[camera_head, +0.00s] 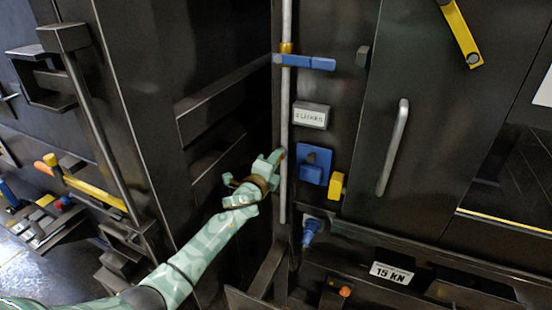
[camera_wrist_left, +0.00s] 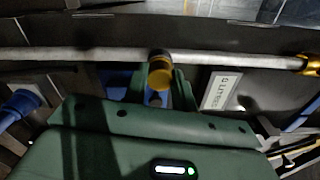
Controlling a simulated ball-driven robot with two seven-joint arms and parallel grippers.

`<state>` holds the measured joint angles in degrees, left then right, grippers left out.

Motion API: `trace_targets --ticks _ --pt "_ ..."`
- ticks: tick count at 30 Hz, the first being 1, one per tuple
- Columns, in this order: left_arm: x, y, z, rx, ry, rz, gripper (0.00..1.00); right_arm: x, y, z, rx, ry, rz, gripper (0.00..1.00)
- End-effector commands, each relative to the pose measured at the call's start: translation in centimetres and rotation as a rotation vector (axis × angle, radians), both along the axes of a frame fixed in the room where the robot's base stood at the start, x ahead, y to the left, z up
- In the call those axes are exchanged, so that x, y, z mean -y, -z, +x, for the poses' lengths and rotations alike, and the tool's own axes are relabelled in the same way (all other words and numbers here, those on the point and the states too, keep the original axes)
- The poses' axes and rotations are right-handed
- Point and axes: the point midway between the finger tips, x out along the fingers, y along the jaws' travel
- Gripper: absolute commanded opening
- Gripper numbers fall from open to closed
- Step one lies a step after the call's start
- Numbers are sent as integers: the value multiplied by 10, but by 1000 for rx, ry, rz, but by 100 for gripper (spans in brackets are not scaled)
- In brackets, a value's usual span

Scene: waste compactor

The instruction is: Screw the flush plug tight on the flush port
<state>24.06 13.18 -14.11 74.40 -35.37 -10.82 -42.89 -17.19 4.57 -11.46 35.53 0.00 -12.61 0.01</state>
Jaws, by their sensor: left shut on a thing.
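My left gripper (camera_head: 276,157) reaches up from the lower left to the grey vertical pipe (camera_head: 284,195) in the head view. In the left wrist view its two green fingers (camera_wrist_left: 160,88) are shut on a round brass-yellow plug (camera_wrist_left: 160,74), which I take as the flush plug. The plug's dark upper end lies against or just in front of the pipe, which runs across that view (camera_wrist_left: 95,55). The flush port is hidden behind the plug and fingers, so I cannot tell how far the plug is seated. My right gripper is not in view.
Right of the pipe are a blue handle (camera_head: 310,62), a grey label plate (camera_head: 311,115), a blue block (camera_head: 316,160) and a yellow block (camera_head: 337,186). A blue connector (camera_head: 311,229) sits below. A door handle (camera_head: 393,148) stands further right. Dark machine walls surround the arm.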

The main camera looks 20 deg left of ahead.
Motion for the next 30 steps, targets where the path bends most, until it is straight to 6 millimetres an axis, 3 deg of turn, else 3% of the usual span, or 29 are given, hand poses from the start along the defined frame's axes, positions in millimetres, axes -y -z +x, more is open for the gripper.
trace_targets --ticks 3,10,15,19,20,22,30 --pt "0 0 0 10 2 243 0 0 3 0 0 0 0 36" --pt "0 -1 0 11 1 267 0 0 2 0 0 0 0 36" --pt "0 -1 1 17 1 427 0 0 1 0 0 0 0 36" --pt "0 -1 1 17 0 428 0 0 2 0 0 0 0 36" --pt "0 -1 1 17 0 428 35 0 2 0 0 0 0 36" --pt "0 -1 1 17 0 427 52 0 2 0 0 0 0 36" --pt "0 0 0 15 1 425 48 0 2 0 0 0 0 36"
